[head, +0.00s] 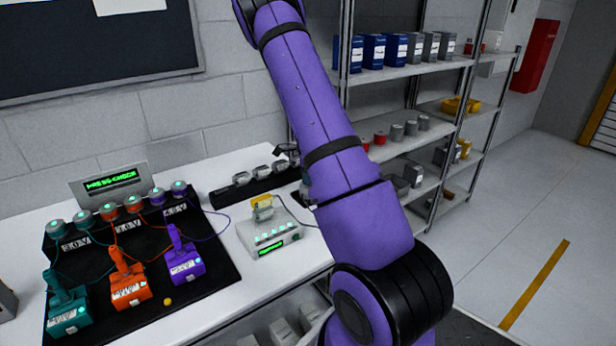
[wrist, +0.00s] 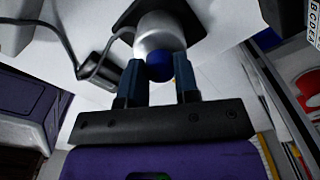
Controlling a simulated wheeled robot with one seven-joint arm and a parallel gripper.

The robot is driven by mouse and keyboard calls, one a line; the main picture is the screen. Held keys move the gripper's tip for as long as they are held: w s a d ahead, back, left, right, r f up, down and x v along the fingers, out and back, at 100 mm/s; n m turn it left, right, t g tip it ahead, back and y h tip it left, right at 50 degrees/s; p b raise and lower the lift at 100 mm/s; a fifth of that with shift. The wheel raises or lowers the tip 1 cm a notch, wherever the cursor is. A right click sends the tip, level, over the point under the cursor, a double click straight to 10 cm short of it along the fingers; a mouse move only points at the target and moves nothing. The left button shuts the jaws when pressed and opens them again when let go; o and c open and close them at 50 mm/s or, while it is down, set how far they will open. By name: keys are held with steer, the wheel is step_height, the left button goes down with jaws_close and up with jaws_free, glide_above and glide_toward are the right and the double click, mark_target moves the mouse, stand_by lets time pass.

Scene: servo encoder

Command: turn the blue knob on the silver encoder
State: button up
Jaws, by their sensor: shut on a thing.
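In the wrist view, the silver encoder (wrist: 158,32) is a rounded silver cylinder on a dark mount. The blue knob (wrist: 159,67) is at its near end. My gripper (wrist: 158,78) has its two dark blue fingers on either side of the knob, shut on it. The fingers cover part of the knob, so any mark on it is hidden. In the head view, my purple arm blocks the gripper and the knob. Silver cylindrical units (head: 257,173) stand in a row on a black rail (head: 235,193), which runs toward the arm.
A white box with green lights (head: 270,238) stands on the white bench (head: 190,325) left of my arm. A black mat (head: 215,275) holds teal, orange and purple devices joined by wires. Metal shelves (head: 415,72) stand behind my arm. The floor at right is clear.

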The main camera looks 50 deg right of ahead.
steer(key=o, duration=0.9)
steer(key=shift+o, duration=0.2)
step_height(320, 180, up, 11)
steer(key=shift+f, duration=0.15)
